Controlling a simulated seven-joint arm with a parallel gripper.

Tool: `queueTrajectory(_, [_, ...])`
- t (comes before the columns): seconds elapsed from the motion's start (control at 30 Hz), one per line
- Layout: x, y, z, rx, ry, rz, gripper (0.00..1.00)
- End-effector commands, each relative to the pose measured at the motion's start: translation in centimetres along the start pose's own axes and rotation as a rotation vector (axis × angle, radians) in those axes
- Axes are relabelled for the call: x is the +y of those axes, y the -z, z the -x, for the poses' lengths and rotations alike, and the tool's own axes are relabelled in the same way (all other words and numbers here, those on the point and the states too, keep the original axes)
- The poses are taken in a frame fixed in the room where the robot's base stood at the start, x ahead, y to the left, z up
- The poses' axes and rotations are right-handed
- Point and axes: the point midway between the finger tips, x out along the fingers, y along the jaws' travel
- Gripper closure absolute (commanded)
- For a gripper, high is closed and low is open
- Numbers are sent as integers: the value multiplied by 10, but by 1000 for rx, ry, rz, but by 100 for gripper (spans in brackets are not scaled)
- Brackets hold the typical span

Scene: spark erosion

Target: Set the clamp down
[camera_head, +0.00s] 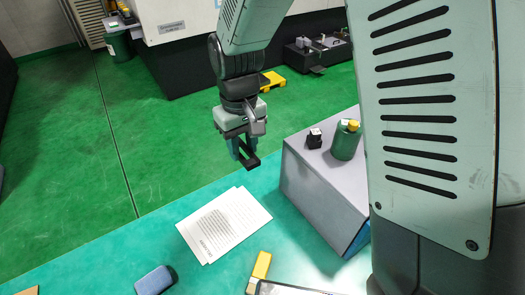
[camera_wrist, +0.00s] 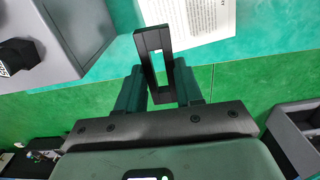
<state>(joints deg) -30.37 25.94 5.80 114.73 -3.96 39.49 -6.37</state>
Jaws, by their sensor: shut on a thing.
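The clamp (camera_wrist: 146,65) is a black, flat, frame-like piece with a rectangular opening. In the wrist view it stands between the two fingers of my gripper (camera_wrist: 160,92), which is shut on it. In the head view my gripper (camera_head: 240,148) hangs near the edge of the teal table, and the clamp (camera_head: 250,161) shows as a dark bar at its fingertips. The clamp is held in the air, above and behind the white paper sheets, left of the grey box. How far it is above the table I cannot tell.
White printed sheets (camera_head: 224,224) lie on the teal table (camera_head: 120,255). A grey box (camera_head: 325,185) to the right carries a green container (camera_head: 345,141) and a small black-and-white block (camera_head: 314,138). A blue block (camera_head: 154,280) and a yellow piece (camera_head: 259,270) lie in front. Table left of the sheets is clear.

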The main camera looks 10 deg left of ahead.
Motion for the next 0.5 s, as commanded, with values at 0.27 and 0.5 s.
queueTrajectory(0.27, [-1, -2, -102, -6, 1, 1, 100])
queueTrajectory(0.5, [0, -1, -140, -4, 1, 1, 100])
